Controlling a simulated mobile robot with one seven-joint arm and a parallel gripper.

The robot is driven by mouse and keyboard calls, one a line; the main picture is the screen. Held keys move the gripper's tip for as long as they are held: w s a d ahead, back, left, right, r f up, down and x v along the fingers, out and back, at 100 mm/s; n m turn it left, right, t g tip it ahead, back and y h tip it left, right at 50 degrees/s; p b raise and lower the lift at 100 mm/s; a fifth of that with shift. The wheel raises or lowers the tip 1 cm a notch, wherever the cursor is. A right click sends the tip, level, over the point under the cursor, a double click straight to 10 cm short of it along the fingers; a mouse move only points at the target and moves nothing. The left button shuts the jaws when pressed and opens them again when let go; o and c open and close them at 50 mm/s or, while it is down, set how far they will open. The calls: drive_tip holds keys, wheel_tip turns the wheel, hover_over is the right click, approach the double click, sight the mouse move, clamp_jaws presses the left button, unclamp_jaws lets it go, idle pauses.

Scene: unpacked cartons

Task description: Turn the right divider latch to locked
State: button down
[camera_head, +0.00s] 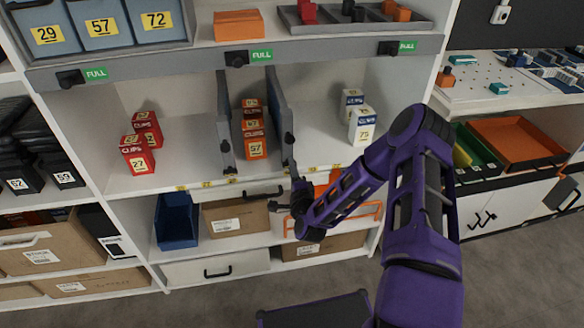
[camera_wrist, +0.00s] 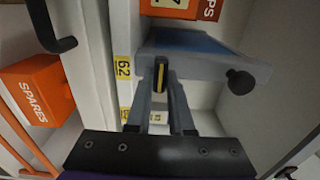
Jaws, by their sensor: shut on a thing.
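The right divider (camera_head: 277,115) stands upright on the middle shelf, to the right of the stacked orange boxes. In the wrist view its grey front edge (camera_wrist: 205,69) runs across the picture. Its latch (camera_wrist: 160,77) is a small dark handle with a yellow stripe. My gripper (camera_wrist: 160,88) has one finger on each side of the latch and is shut on it. The latch lies across the length of the front edge in this view. In the head view my gripper (camera_head: 296,181) is at the divider's lower front, and the latch is too small to make out.
The left divider (camera_head: 223,130) stands beyond the orange boxes (camera_head: 254,125). A black knob (camera_wrist: 241,82) sits on the right divider's front. White-and-blue boxes (camera_head: 361,127) stand to its right. An orange spares bin (camera_wrist: 38,90) and a dark drawer handle (camera_wrist: 50,30) are close by.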

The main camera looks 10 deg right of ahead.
drive_tip(key=c, duration=0.8)
unclamp_jaws()
drive_tip(key=s, duration=1.7)
drive_tip(key=shift+s+p, duration=0.25)
drive_tip(key=shift+p, duration=0.15)
